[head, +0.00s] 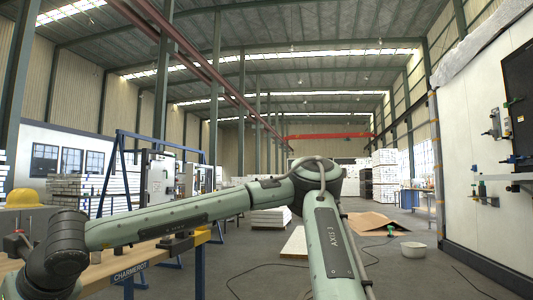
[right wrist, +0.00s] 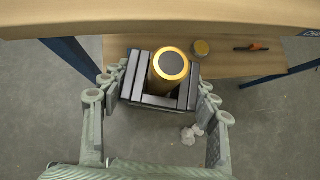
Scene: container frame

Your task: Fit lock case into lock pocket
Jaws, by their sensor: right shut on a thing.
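In the right wrist view my right gripper (right wrist: 160,95) is shut on a gold cylinder (right wrist: 172,64) with a dark round end. Dark blocks with pale edges flank the cylinder, and I cannot tell where the finger pads end and the held thing begins. The held thing is off the floor, just in front of a wooden bench edge. I cannot tell whether it is the lock case. In the head view one of my arms reaches across to the bench at the left, with its gripper not clearly visible. I cannot identify the lock pocket. My left gripper does not show.
The wooden bench (head: 158,248) is at lower left, with a yellow hard hat (head: 22,197) behind my wrist. A lower shelf (right wrist: 285,58) holds a round tin (right wrist: 201,48) and an orange-handled tool (right wrist: 258,46).

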